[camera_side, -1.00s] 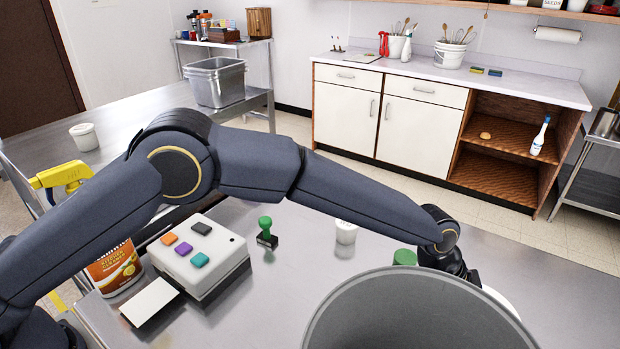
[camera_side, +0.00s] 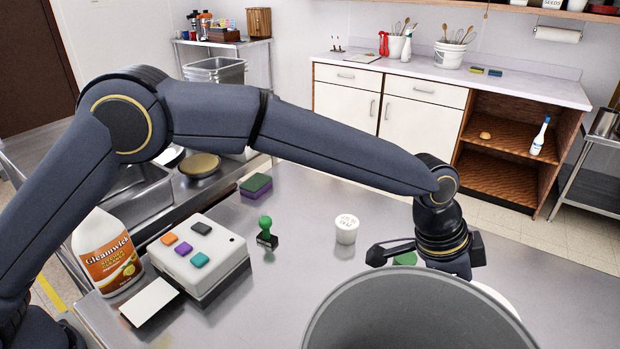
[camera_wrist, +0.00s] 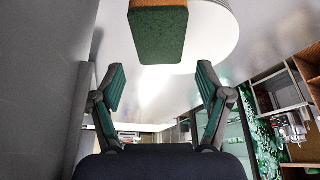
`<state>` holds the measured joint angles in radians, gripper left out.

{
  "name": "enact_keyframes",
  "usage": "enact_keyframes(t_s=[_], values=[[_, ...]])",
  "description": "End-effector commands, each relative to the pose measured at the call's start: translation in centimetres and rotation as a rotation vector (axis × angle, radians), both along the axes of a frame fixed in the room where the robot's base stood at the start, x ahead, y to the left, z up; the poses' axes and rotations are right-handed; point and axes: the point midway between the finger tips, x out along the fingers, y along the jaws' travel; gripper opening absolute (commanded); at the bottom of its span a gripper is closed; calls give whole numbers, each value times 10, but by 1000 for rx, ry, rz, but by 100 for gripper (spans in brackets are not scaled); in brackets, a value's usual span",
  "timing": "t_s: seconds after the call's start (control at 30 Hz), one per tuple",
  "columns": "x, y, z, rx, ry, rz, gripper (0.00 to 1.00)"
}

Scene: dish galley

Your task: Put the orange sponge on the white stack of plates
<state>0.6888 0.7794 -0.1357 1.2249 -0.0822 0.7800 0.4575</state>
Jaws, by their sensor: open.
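The orange sponge (camera_wrist: 158,36) shows at the top of the wrist view, with a green scouring face and an orange edge. It overlaps the round white stack of plates (camera_wrist: 217,32); I cannot tell if it rests fully on it. My gripper (camera_wrist: 159,78) is open and empty, its fingers apart below the sponge in that view. In the side view a green patch (camera_side: 405,259), apparently the sponge, shows beside my gripper, and a sliver of white rim (camera_side: 497,298) shows behind the grey bin, which hides the rest.
The large grey bin (camera_side: 420,318) fills the front of the side view. A white tub (camera_side: 346,229), a green stamp (camera_side: 266,233), a green-and-purple sponge (camera_side: 256,186), a button box (camera_side: 200,258) and a cleaner bottle (camera_side: 108,256) stand left of my gripper. Bare steel lies between them.

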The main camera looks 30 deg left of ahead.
Motion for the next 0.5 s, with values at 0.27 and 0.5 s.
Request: enact_keyframes(t_s=[0.27,0.5], values=[[0,0,42,0,1,0,77],[0,0,47,1,1,0,77]])
